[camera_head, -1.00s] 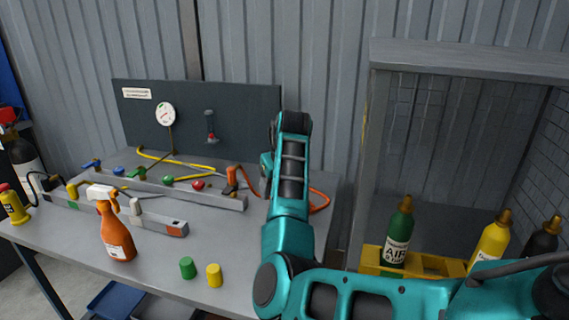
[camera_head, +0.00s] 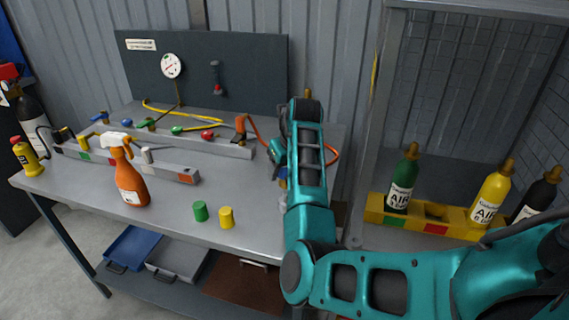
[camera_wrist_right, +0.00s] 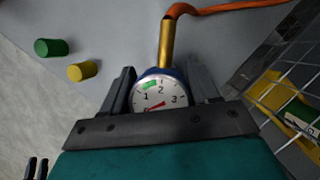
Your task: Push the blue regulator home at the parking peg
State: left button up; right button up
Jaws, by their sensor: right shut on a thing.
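In the right wrist view, my right gripper (camera_wrist_right: 163,92) is shut on the blue regulator (camera_wrist_right: 143,74), one finger on each side of its white dial. A brass stem (camera_wrist_right: 166,45) runs up from the regulator to an orange hose (camera_wrist_right: 225,7). In the head view, my right arm hides most of the regulator, at the bench's right end. I cannot make out the parking peg. Two dark prongs show at the wrist view's lower left; I cannot tell whether they are my left gripper.
On the bench (camera_head: 255,222) stand an orange spray bottle (camera_head: 130,185), a green cap (camera_head: 200,211), a yellow cap (camera_head: 226,218) and a manifold rail (camera_head: 220,146). Right of my arm, a yellow rack (camera_head: 374,208) holds green, yellow and black cylinders.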

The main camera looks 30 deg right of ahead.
aim_at(284, 184)
jog(key=shift+f, duration=0.5)
jog(key=shift+f, duration=0.2)
dwell(0.6)
jog(key=shift+f+b, duration=0.25)
jog(key=shift+b, duration=0.1)
jog(key=shift+f+b, duration=0.45)
jog(key=shift+f, duration=0.55)
dwell(0.6)
dwell(0.4)
jog(key=shift+f+b, duration=0.8)
